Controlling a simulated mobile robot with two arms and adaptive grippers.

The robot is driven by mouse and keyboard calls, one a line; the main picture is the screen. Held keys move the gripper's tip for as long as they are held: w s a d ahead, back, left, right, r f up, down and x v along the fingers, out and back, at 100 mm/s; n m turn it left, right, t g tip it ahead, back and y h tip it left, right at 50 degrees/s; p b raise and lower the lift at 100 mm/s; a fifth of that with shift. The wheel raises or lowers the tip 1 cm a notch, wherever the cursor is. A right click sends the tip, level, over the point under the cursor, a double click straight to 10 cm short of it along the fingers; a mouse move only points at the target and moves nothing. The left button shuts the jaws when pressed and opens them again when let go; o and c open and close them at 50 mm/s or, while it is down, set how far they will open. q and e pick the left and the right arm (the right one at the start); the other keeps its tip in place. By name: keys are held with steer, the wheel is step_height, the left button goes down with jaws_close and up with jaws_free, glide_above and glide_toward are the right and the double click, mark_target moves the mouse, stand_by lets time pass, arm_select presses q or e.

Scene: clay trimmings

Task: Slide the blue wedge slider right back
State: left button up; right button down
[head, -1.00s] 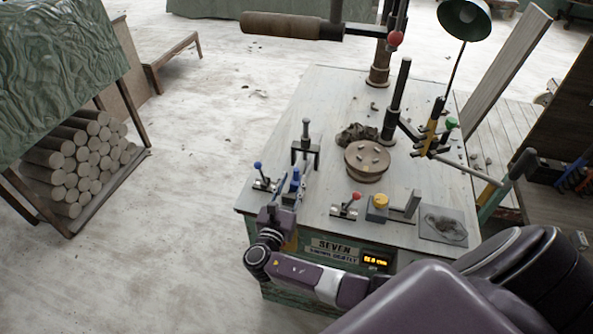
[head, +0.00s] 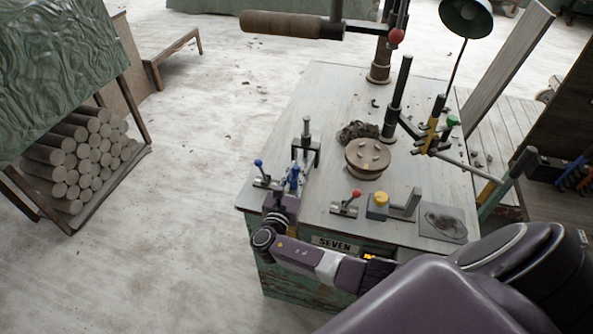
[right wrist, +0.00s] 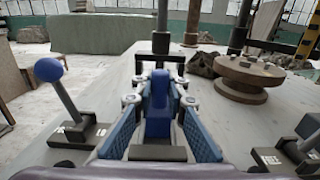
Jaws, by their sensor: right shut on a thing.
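The blue wedge slider (head: 293,176) is at the near left part of the worktable, just in front of a dark upright clamp frame (head: 305,152). My right gripper (head: 289,187) reaches it from the table's near edge. In the right wrist view the blue slider (right wrist: 158,106) stands upright between the two blue-padded fingers of my right gripper (right wrist: 160,92), which are shut on it. The dark clamp frame stands close behind it there. The slider's lower part and track are mostly hidden by the gripper. My left gripper is not in view.
A blue-knobbed lever (head: 258,163) stands left of the slider, and a red-knobbed lever (head: 355,193) to its right. The table's back left surface (head: 335,90) is mostly clear.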

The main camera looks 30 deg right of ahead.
mark_target(300, 163)
steer(key=shift+b+x, duration=0.55)
steer(key=shift+x, duration=1.1)
steer(key=c, duration=1.9)
jaws_free()
steer(key=shift+s+a, duration=0.1)
steer(key=shift+a, duration=0.05)
steer(key=v, duration=1.1)
steer(key=shift+s+a, duration=0.25)
steer(key=shift+s, duration=0.05)
